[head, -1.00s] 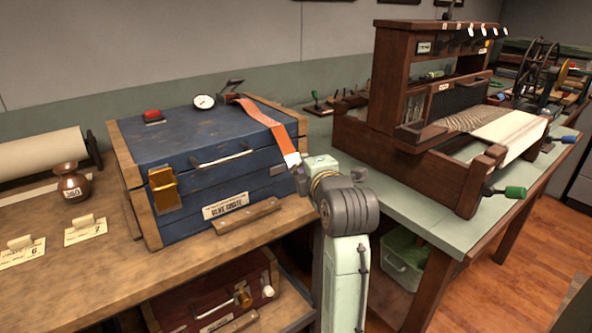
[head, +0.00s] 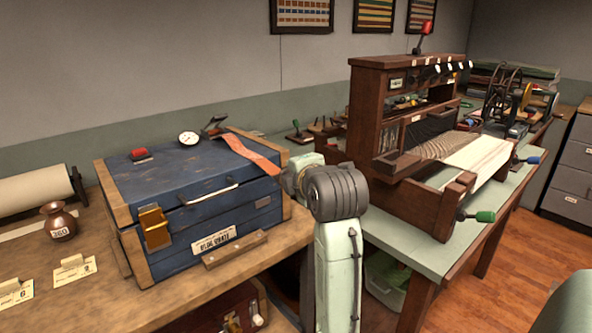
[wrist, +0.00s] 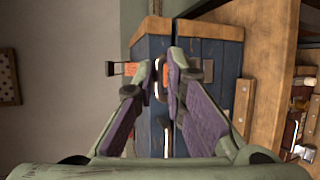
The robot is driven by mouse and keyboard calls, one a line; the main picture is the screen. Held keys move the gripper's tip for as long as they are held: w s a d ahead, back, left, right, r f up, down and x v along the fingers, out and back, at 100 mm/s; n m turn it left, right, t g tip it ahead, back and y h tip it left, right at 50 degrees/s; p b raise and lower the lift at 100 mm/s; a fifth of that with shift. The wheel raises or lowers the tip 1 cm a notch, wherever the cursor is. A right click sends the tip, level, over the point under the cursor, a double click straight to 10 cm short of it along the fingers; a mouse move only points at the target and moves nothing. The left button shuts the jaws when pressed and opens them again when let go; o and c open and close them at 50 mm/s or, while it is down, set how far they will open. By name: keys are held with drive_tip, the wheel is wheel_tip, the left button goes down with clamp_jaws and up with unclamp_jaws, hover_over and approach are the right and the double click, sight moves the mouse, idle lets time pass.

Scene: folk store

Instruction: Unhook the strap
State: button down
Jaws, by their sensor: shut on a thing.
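The orange strap (head: 250,150) lies over the right part of the lid of a blue wooden crate (head: 180,187) and runs toward its front right edge. My arm hides its lower end in the head view. In the wrist view, orange strap parts show left of the fingers (wrist: 131,69) and between them. My gripper (wrist: 164,65) is at the crate's front near the strap, its two fingers close to the strap's free end. It is shut on the strap, though the contact itself is hard to make out. Any hook holding the strap is not clearly visible.
A metal handle (head: 209,195) and a brass latch (head: 154,228) are on the crate's front. A gauge (head: 189,138) and a red-topped item (head: 139,154) sit on the lid. A wooden loom (head: 408,125) stands on the right table. A copper jug (head: 58,220) stands left.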

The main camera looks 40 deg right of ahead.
drive_tip(key=shift+w+a+f+y, duration=0.1)
drive_tip(key=shift+w+a+y, duration=0.2)
drive_tip(key=shift+w+a, duration=0.25)
drive_tip(key=c, duration=1.9)
unclamp_jaws()
drive_tip(key=shift+o, duration=0.9)
drive_tip(key=shift+w+d+f, duration=0.1)
drive_tip(key=shift+w+f, duration=0.1)
drive_tip(key=shift+s+r, duration=0.1)
drive_tip(key=v, duration=1.2)
drive_tip(key=shift+s+d, duration=0.3)
